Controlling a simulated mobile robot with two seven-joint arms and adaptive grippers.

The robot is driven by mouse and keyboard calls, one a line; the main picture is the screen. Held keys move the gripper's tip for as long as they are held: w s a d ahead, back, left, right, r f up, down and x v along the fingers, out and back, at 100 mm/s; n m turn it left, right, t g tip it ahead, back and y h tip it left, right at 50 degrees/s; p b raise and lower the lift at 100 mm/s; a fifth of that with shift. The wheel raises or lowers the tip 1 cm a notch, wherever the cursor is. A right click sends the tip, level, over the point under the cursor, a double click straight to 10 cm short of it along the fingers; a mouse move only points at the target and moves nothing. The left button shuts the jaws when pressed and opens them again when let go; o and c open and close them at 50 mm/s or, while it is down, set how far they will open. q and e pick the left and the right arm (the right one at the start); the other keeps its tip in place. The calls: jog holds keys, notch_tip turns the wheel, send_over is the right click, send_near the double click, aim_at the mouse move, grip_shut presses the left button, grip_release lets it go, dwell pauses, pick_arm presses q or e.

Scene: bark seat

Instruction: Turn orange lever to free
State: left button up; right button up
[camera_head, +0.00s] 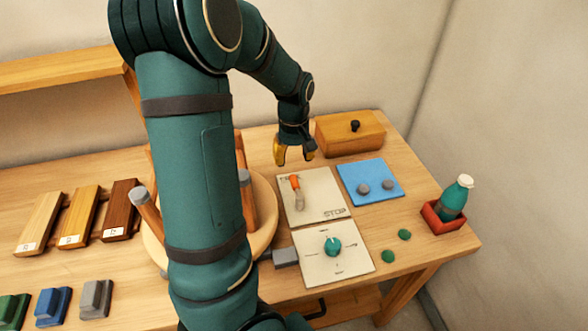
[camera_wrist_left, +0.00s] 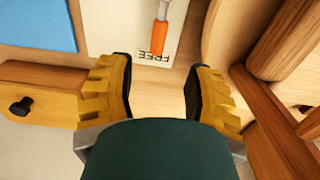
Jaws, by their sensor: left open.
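The lever has an orange tip (camera_head: 295,182) and a grey shaft, on a cream panel (camera_head: 325,195) with STOP printed at its lower right. In the left wrist view the orange tip (camera_wrist_left: 158,38) lies right beside the word FREE on the panel. My left gripper (camera_head: 295,158), with yellow fingers, is open and empty just beyond the panel's far edge, near the tip. In the left wrist view its spread fingers (camera_wrist_left: 158,90) are apart from the lever, with bare table between them. My right gripper is not in view.
A blue mat (camera_head: 369,193) with two grey pieces lies right of the panel. A teal dial panel (camera_head: 333,265) is nearer. A round wooden stand (camera_head: 262,190) is left, partly behind my arm.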

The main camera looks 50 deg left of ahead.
pick_arm(q)
jog(key=shift+r, duration=1.25)
